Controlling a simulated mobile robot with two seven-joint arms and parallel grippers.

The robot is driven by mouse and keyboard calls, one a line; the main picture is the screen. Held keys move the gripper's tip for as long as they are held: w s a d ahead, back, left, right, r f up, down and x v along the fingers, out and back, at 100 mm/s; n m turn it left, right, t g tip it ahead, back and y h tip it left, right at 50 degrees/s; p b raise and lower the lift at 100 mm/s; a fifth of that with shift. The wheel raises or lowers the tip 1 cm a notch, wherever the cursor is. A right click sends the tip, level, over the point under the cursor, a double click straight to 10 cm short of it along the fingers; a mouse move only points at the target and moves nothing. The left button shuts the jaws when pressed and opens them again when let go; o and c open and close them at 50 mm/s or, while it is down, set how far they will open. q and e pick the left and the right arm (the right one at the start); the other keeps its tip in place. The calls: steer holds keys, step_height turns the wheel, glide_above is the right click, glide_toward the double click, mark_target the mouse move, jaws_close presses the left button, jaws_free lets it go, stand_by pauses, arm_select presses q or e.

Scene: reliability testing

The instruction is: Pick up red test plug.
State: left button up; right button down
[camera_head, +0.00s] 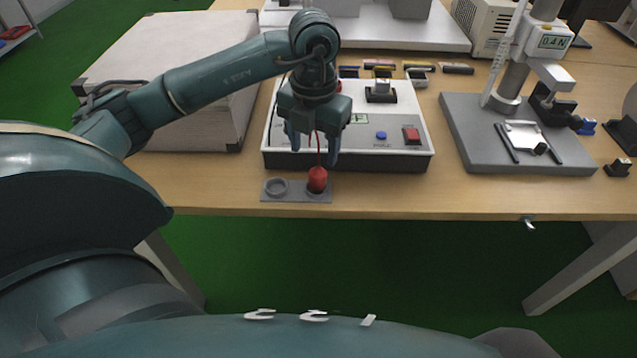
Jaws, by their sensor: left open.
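The red test plug (317,178) stands in the right hole of a small grey holder (297,194) near the table's front edge. A thin red cable runs up from its top. The holder's left ring (276,187) is empty. My left gripper (313,154) points down with its fingers open, just above and behind the plug. The fingers appear apart from the plug, with the red cable passing in front of the gap. My right gripper is not in view.
A white test box (350,155) with a blue button (381,135) and a red switch (411,135) stands behind the holder. A large white case (165,80) is at left. A grey test stand (520,150) is at right. Bare wood lies right of the holder.

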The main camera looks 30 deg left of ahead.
mark_target(318, 168)
arm_select(q)
steer(key=f, duration=0.6)
steer(key=shift+w+d+f, duration=0.1)
steer(key=shift+d+f, duration=0.1)
steer(key=shift+d, duration=0.15)
steer(key=c, duration=1.1)
